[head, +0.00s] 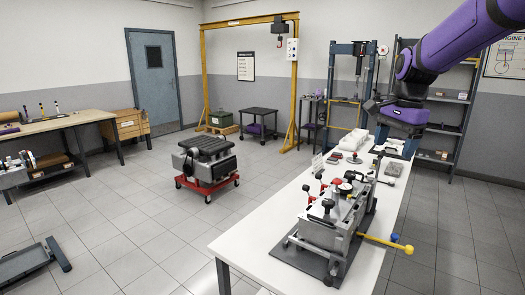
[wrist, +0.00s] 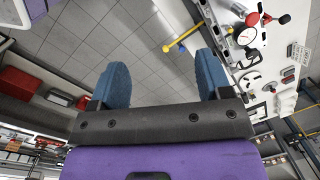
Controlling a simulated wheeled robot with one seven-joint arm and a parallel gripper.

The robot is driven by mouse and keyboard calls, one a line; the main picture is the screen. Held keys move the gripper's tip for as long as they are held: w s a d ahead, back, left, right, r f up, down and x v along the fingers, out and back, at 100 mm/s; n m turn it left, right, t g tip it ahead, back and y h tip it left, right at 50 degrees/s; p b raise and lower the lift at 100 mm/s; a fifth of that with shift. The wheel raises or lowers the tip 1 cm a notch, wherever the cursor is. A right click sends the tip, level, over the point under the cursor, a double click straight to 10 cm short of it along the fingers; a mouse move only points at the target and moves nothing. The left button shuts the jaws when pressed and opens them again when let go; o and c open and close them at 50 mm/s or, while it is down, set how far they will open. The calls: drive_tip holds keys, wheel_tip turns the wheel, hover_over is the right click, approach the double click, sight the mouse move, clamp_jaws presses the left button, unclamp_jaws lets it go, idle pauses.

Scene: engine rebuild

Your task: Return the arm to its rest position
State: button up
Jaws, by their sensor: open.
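My arm is raised at the upper right of the head view, with purple links. My gripper (head: 378,107) hangs at the end of it, above the far part of the white workbench. In the wrist view my gripper (wrist: 160,82) shows two blue fingers spread wide apart. It is open, with only the tiled floor seen between the fingers. No object is held.
The white workbench (head: 245,248) carries an engine block fixture (head: 325,225) with a dial gauge and a yellow-handled bar (head: 385,242). A red wheeled stand (head: 205,185) holds another engine. A shelf rack (head: 455,110) stands behind my arm.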

drive_tip(key=s+a+n+t+h, duration=0.1)
drive_tip(key=s+n+t, duration=0.3)
drive_tip(key=s+n, duration=0.8)
drive_tip(key=s, duration=1.7)
drive_tip(key=shift+r+n+t, duration=0.15)
drive_tip(key=shift+n+t, duration=0.15)
drive_tip(key=shift+w+a, duration=0.1)
